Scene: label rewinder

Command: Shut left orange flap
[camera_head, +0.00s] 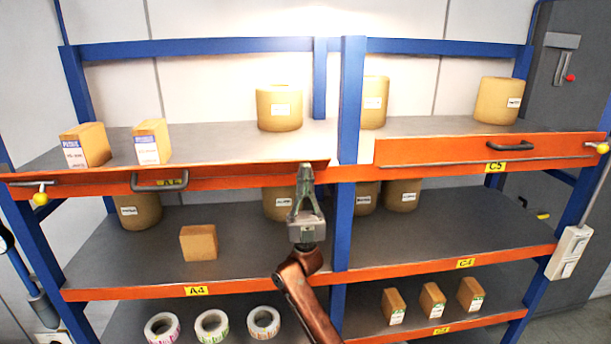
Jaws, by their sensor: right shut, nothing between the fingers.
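The left orange flap (230,173) runs along the front edge of the upper left shelf. It shows as a narrow, tilted strip, lower than the right flap, with a dark handle (158,183) on its front. My right gripper (305,178) points upward at the right end of this flap, close to the central blue post. Its fingers are shut with nothing between them. The fingertips overlap the flap's edge in the picture; I cannot tell whether they touch it. My left gripper is not in view.
The right orange flap (430,151) stands upright. The central blue post (350,110) is just right of my gripper. Boxes (153,141) and a round tub (279,108) stand on the upper left shelf. A yellow knob (40,199) is at the flap's left end. Label rolls (212,326) lie below.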

